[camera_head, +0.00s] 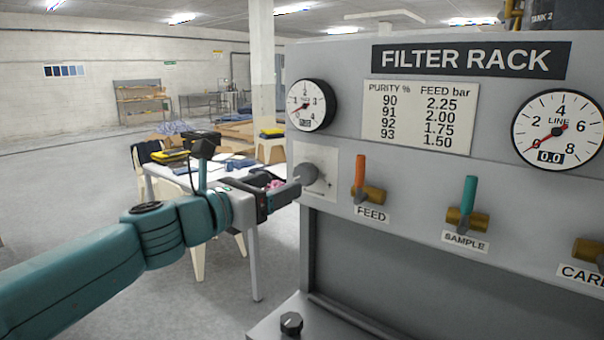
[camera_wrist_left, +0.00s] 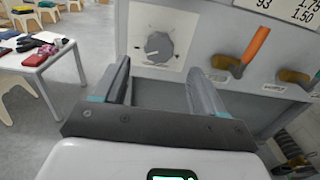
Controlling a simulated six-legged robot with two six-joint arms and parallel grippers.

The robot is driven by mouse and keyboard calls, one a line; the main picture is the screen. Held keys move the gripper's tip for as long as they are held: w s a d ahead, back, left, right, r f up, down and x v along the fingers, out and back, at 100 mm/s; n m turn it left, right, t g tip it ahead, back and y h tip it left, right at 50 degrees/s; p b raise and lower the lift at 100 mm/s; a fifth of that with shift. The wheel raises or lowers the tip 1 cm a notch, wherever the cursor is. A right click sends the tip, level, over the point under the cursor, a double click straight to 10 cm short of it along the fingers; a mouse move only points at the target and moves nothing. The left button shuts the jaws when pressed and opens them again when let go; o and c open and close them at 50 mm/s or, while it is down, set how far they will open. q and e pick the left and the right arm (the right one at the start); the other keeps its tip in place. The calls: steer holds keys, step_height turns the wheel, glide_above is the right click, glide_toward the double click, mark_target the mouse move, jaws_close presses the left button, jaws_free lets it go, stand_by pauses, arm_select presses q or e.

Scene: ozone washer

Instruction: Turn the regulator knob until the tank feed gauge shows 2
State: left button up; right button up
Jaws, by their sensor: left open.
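The grey round regulator knob (camera_head: 306,173) sits on a pale square plate at the left end of the filter rack panel. It also shows in the left wrist view (camera_wrist_left: 158,46), ahead of and between my fingers. My left gripper (camera_head: 284,190) is open and empty, its fingers pointing at the knob; I cannot tell whether they touch it. In the left wrist view the two fingers (camera_wrist_left: 158,76) stand wide apart. A small round gauge (camera_head: 311,105) is above the knob, its red needle pointing to the lower left near the low end; its label is too small to read.
An orange FEED lever (camera_head: 360,172) stands close right of the knob, and a teal SAMPLE lever (camera_head: 470,195) further right. The LINE gauge (camera_head: 558,129) reads 0.0. A purity chart (camera_head: 418,117) hangs between the gauges. A white table (camera_head: 256,250) stands behind my left arm.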

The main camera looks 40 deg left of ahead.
mark_target(301, 176)
arm_select(q)
steer(key=w, duration=0.7)
steer(key=shift+f+p, duration=0.1)
steer(key=shift+p, duration=0.25)
steer(key=shift+w+d, duration=0.15)
steer(key=shift+w, duration=0.15)
steer(key=shift+w+d, duration=0.1)
steer(key=shift+d, duration=0.05)
steer(key=shift+w, duration=0.1)
steer(key=c, duration=1.1)
